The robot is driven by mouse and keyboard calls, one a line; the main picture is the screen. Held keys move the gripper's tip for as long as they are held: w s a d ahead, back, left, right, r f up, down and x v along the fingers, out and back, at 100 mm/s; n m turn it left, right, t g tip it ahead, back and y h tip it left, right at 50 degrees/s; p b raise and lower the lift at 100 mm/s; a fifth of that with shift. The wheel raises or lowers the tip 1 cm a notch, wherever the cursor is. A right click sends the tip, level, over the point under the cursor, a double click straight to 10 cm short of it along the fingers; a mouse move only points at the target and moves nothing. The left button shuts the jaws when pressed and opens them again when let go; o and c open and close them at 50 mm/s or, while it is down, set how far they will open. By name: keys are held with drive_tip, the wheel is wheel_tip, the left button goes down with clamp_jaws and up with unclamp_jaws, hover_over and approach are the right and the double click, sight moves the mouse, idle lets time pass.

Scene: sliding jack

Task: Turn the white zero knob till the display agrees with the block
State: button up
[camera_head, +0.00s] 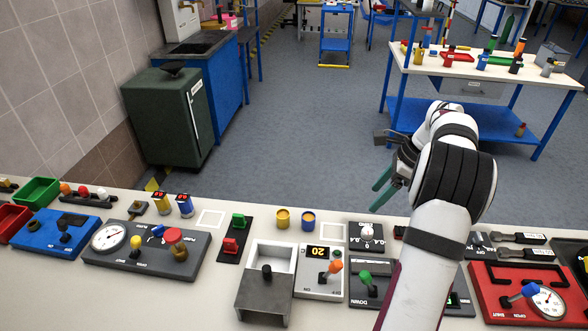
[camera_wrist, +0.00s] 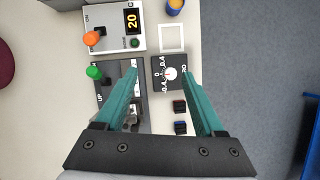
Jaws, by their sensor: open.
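The white zero knob (camera_head: 368,230) sits on a small dark box beyond the grey panel. In the wrist view the knob (camera_wrist: 169,74) shows inside a printed scale marked 0 and 0.4, with a red mark on it. My gripper (camera_head: 377,196) is open and empty, raised above the bench. In the wrist view its teal fingers (camera_wrist: 160,74) appear on either side of the knob, without visible contact. A lit display (camera_head: 318,252) on a white panel reads 20; it also shows in the wrist view (camera_wrist: 132,20). I cannot tell which block is meant; the arm hides part of the grey panel.
An orange-knobbed lever (camera_head: 335,267) and a green-knobbed lever (camera_head: 365,277) stand near the dark box. Small dark blocks (camera_wrist: 180,107) lie beside it. A white square outline (camera_wrist: 172,38) marks bare bench. A red panel (camera_head: 510,310) is at right.

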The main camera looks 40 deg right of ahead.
sight(368, 230)
drive_tip(key=s+d+f+m, duration=0.3)
drive_tip(key=s+d, duration=0.1)
drive_tip(key=d, duration=0.2)
drive_tip(key=shift+t, duration=0.3)
drive_tip(key=x, duration=1.5)
drive_tip(key=shift+w+f, duration=0.3)
clamp_jaws()
